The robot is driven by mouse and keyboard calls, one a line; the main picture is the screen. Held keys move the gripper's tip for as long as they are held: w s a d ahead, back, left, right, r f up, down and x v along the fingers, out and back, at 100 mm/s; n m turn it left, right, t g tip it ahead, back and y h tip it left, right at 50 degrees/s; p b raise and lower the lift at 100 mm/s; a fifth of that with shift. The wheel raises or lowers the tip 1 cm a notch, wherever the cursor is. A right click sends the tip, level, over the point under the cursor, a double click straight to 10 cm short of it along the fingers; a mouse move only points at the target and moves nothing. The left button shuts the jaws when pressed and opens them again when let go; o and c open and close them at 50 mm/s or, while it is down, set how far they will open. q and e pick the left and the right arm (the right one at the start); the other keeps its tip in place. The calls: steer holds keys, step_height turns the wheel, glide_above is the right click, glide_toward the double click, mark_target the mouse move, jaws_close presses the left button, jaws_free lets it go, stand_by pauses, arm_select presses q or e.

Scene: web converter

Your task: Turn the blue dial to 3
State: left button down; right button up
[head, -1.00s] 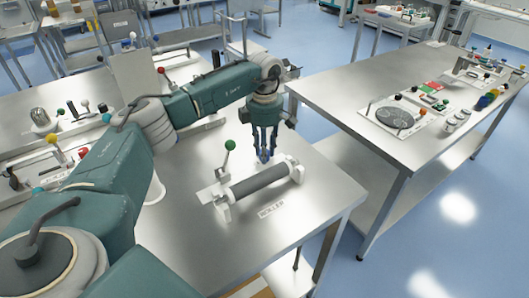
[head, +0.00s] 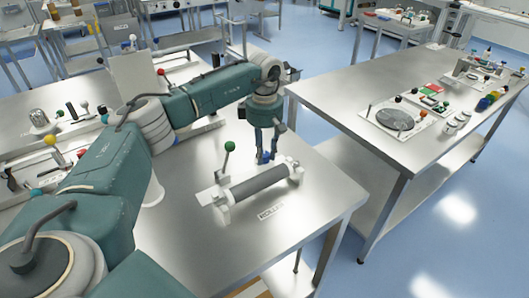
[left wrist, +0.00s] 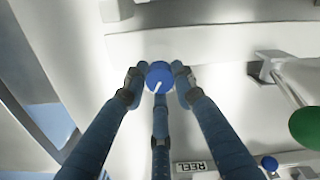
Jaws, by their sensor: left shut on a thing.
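The blue dial (head: 264,158) stands at the back edge of the roller unit (head: 258,183) on the near metal table. In the left wrist view the blue dial (left wrist: 160,73) shows a white pointer line running toward the bottom of the picture, slightly left. My left gripper (head: 266,155) comes down from above, its fingers shut around the dial; the fingertips (left wrist: 159,84) touch its sides in the left wrist view. I cannot read any numbers around the dial. My right gripper is not in view.
A lever with a green knob (head: 229,146) rises from the roller unit's left end, and this green knob (left wrist: 306,127) also shows close by in the left wrist view. The table's front right is clear. Another table (head: 345,85) stands right.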

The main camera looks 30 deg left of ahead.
mark_target(264, 153)
arm_select(q)
steer(key=shift+r, duration=0.1)
steer(key=c, duration=1.4)
jaws_free()
step_height(264, 153, up, 12)
